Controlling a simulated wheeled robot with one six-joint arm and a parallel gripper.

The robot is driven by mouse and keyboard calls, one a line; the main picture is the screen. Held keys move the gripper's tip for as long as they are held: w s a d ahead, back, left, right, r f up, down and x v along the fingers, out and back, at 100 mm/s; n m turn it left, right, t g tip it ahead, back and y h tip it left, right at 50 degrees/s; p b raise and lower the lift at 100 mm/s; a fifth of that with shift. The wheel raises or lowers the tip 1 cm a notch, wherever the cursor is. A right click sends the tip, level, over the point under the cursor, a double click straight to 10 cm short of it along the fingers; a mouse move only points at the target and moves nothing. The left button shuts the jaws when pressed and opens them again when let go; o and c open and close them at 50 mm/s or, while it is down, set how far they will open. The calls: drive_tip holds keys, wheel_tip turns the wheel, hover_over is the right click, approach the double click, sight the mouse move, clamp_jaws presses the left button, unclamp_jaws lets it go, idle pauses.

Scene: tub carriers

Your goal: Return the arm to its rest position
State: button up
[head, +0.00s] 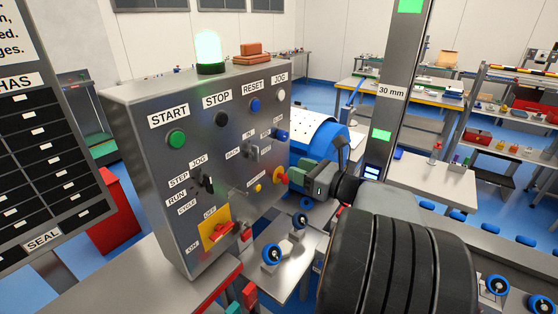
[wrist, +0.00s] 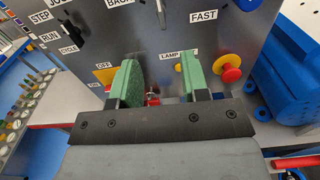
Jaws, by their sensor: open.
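My gripper (head: 306,184) is at the right of the grey control panel (head: 150,110) in the head view, in front of its lower right part. In the wrist view its two green fingers (wrist: 161,76) stand apart, pointing at the panel, with nothing held between them. A small red part (wrist: 153,98) shows in the gap, beyond the fingers. The red mushroom button (wrist: 231,74) on its yellow collar is just right of the right finger. My black and grey arm (head: 400,262) fills the lower right of the head view.
A lit green lamp (head: 208,52) and brown blocks (head: 251,51) stand on the panel top. A red handle on a yellow plate (head: 213,229) is low on its face. A steel post (head: 398,110) rises behind my arm. A blue drum (head: 320,135) is behind the gripper.

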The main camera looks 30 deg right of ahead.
drive_tip(key=s+a+f+n+g+h, duration=0.1)
drive_tip(key=s+a+f+n+g, duration=0.2)
drive_tip(key=f+n+g, duration=0.3)
drive_tip(key=s+a+f+n+g+h, duration=0.1)
drive_tip(key=s+a+f+n+g, duration=0.25)
drive_tip(key=f+n, duration=0.35)
drive_tip(key=s+a+r+n+g+h, duration=0.2)
drive_tip(key=a+n+h, duration=0.3)
drive_tip(key=a+n, duration=0.5)
drive_tip(key=s+n, duration=0.1)
drive_tip(key=n, duration=0.7)
drive_tip(key=shift+r+h, duration=0.2)
drive_tip(key=shift+h, duration=0.1)
drive_tip(key=shift+s+d+g, duration=0.15)
drive_tip(key=shift+g, duration=0.1)
